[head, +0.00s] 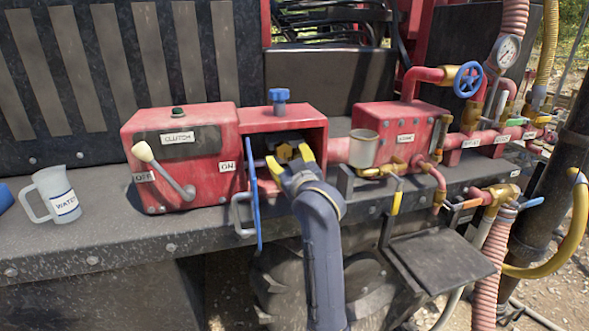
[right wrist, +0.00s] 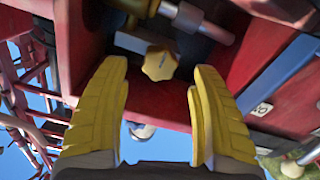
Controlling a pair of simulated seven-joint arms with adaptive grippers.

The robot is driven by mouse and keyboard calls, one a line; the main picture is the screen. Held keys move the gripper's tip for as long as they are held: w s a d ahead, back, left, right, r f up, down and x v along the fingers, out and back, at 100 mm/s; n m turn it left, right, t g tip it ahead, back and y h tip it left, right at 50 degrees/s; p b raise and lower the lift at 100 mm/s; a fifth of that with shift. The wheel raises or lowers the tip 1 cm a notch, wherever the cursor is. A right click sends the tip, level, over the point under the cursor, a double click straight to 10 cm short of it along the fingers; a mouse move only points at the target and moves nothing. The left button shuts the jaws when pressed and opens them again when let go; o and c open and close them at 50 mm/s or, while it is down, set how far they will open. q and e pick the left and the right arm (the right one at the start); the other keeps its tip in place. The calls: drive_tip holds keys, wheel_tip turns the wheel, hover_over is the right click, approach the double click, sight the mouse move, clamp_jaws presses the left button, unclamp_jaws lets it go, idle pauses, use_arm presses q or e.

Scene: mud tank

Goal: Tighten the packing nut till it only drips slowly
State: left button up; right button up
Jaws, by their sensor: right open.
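The packing nut looks like a small brass-yellow lobed knob (right wrist: 159,63) inside the open red housing (head: 262,122). It shows in the head view (head: 286,152) just beyond my fingertips, partly hidden by them. A metal shaft (right wrist: 196,22) runs beside it in the right wrist view. My right gripper (head: 291,163) reaches into the housing's front opening, with yellow fingers spread. In the right wrist view, its fingers (right wrist: 160,84) stand on either side of the nut's line, apart from it. No drip can be made out. My left gripper is not in view.
A blue-edged door (head: 255,205) hangs open left of my right arm. The red clutch box (head: 182,160) with its lever stands further left, and a white water jug (head: 55,195) sits on the ledge. Red piping and a metal cup (head: 363,148) crowd the right.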

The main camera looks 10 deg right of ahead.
drive_tip(key=s, duration=0.6)
drive_tip(key=shift+s+d, duration=0.2)
drive_tip(key=shift+d, duration=0.05)
